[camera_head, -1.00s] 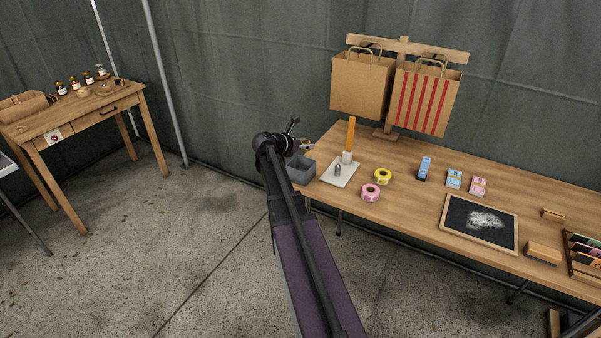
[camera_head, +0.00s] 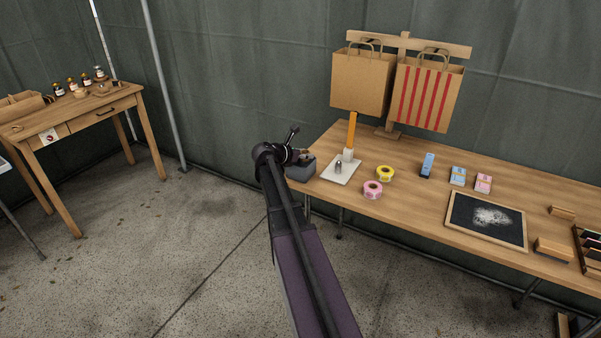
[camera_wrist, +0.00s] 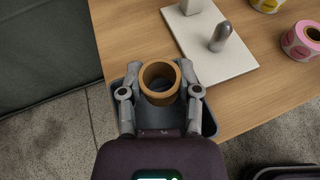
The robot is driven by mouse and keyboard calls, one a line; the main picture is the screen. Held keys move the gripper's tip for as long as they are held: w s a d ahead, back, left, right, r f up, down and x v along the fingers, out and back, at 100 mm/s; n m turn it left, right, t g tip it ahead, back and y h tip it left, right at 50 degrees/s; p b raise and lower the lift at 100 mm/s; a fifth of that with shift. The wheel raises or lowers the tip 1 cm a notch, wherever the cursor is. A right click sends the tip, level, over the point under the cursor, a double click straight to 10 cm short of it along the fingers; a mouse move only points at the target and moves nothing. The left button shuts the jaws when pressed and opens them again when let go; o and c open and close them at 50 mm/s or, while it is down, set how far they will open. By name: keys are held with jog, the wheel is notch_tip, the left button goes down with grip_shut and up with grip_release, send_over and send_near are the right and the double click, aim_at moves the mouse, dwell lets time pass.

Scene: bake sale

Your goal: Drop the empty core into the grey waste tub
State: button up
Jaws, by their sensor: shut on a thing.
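The empty core (camera_wrist: 146,76), a brown cardboard ring, is held between the two fingers of my gripper (camera_wrist: 157,80) in the wrist view. My gripper is shut on it. The core is above the grey waste tub (camera_wrist: 209,122), whose rim and inside show around and below it. In the head view the tub (camera_head: 301,171) stands at the left end of the table, partly behind my arm. My gripper (camera_head: 303,155) is over the tub there, and the core is too small to make out clearly.
A white board (camera_wrist: 217,45) with a grey peg (camera_wrist: 220,37) and an upright post lies beside the tub. Yellow (camera_head: 385,173) and pink (camera_head: 372,190) label rolls sit to its right. Paper bags (camera_head: 362,82) hang behind. The table edge is close to the tub.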

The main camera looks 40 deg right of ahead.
jog(key=o, duration=0.8)
jog(key=shift+r, duration=0.1)
